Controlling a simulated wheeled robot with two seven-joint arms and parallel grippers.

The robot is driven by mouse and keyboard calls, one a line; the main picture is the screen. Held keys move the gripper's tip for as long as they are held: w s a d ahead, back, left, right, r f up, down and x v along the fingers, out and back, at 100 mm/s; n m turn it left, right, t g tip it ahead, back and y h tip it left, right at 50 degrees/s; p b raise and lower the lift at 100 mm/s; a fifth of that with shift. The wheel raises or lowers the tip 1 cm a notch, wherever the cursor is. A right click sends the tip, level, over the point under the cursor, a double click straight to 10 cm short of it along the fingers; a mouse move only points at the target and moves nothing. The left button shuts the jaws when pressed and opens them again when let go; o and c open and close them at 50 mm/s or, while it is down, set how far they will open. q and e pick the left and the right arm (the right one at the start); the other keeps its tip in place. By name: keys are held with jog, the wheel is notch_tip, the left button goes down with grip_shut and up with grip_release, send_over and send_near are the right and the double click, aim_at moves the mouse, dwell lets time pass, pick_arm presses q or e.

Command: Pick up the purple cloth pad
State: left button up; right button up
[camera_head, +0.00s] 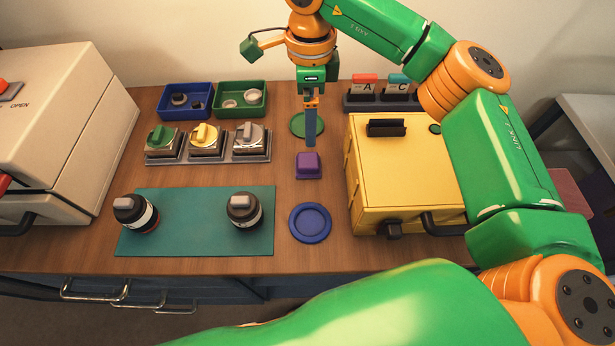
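The purple cloth pad (308,166) is a small square block on the wooden table, between the green disc and the blue round dish. My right gripper (311,143) points down just behind and above the pad, its fingertips close to the pad's far edge in the picture. Its fingers line up edge-on, so I cannot tell whether they are open or shut, nor whether they touch the pad. The pad's top looks uncovered. My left gripper is not in view.
A green disc (299,124) lies behind the pad, a blue dish (310,223) in front. A yellow box (405,175) stands close right. Left are a teal mat (195,235) with two lens barrels and a tray (208,159) of capped blocks. Blue (186,114) and green bins (240,112) stand behind.

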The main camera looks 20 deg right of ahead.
jog(key=b, duration=0.5)
send_over(308, 159)
notch_tip(308, 159, down, 8)
jog(key=shift+d+r, duration=0.1)
jog(key=shift+s+f+p, duration=0.1)
jog(key=shift+f+p, duration=0.35)
jog(key=shift+f, duration=0.1)
notch_tip(308, 159, down, 4)
jog(key=shift+f+p, duration=0.25)
jog(key=shift+p, duration=0.5)
jog(key=shift+f, duration=0.45)
jog(key=c, duration=1.3)
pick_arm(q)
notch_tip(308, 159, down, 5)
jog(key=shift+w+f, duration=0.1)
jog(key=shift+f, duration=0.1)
pick_arm(e)
jog(key=shift+r, duration=0.15)
